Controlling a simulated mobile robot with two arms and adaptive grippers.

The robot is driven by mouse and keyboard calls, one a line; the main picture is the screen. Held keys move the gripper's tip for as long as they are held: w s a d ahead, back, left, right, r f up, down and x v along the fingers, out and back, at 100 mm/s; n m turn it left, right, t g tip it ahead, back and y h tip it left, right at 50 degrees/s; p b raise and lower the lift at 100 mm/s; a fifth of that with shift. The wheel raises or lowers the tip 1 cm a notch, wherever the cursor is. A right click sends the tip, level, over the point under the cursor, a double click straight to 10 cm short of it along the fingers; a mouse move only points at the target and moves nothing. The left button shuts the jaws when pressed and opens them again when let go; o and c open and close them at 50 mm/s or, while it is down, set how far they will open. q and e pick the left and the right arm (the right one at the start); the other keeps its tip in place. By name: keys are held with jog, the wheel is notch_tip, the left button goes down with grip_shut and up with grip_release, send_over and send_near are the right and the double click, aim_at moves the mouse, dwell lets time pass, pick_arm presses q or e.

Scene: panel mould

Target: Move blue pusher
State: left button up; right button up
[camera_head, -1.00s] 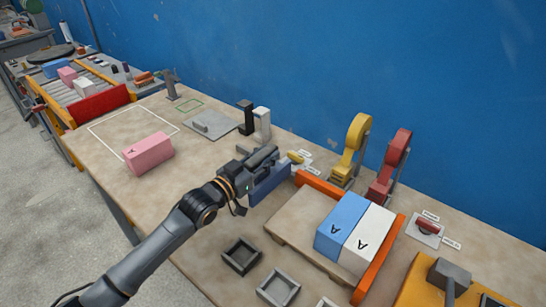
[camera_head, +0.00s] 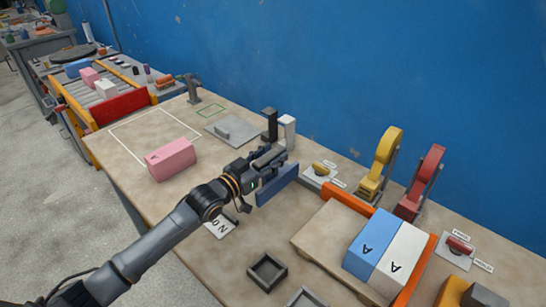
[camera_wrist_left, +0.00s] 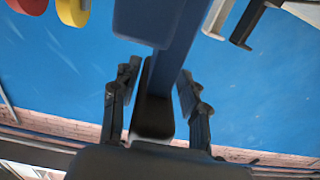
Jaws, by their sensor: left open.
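The blue pusher (camera_head: 278,185) is a dark blue upright plate on the table near the middle of the head view, left of the orange-railed board. My left gripper (camera_head: 272,156) is at its upper edge and hides part of it. In the left wrist view the pusher's blue bar (camera_wrist_left: 181,42) runs down between the two spread fingers of my open left gripper (camera_wrist_left: 158,75). I cannot tell whether either finger touches it. My right gripper is not in view.
A pink block (camera_head: 171,160) lies left of my arm near a white outline. Blue (camera_head: 368,245) and white (camera_head: 402,250) blocks sit on the board (camera_head: 325,230). Black (camera_head: 270,124) and white (camera_head: 288,132) posts stand behind my gripper. A yellow lever (camera_head: 383,160) is at right.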

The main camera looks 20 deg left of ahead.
pick_arm(q)
jog(key=shift+f, duration=0.1)
jog(key=shift+s, duration=0.15)
jog(key=shift+s+f, duration=0.1)
jog(key=shift+s, duration=0.15)
jog(key=v, duration=1.1)
jog(key=shift+a, duration=0.15)
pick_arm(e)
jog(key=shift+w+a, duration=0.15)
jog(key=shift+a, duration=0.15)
pick_arm(q)
jog(key=shift+s, duration=0.15)
